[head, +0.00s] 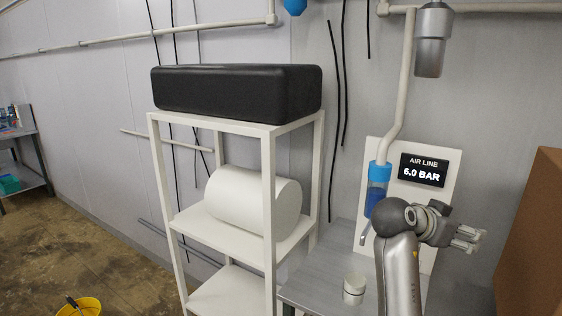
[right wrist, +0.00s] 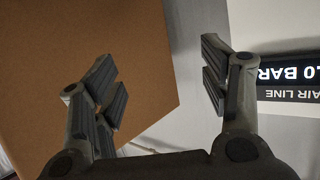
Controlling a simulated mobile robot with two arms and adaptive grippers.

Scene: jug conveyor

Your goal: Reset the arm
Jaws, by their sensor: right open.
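My right gripper (head: 470,238) is in the head view at the right, raised above the grey table and pointing right. Its two fingers also show in the right wrist view (right wrist: 160,85), spread apart with nothing between them. My right arm comes up from the bottom of the head view. My left gripper is not in either view.
A display panel (head: 423,169) reading 6.0 BAR is behind the right gripper. A brown box (head: 535,240) is close on the right. A small white jar (head: 354,288) stands on the grey table (head: 318,275). A white shelf (head: 268,200) holds a black case (head: 238,92) and a white cylinder (head: 250,200).

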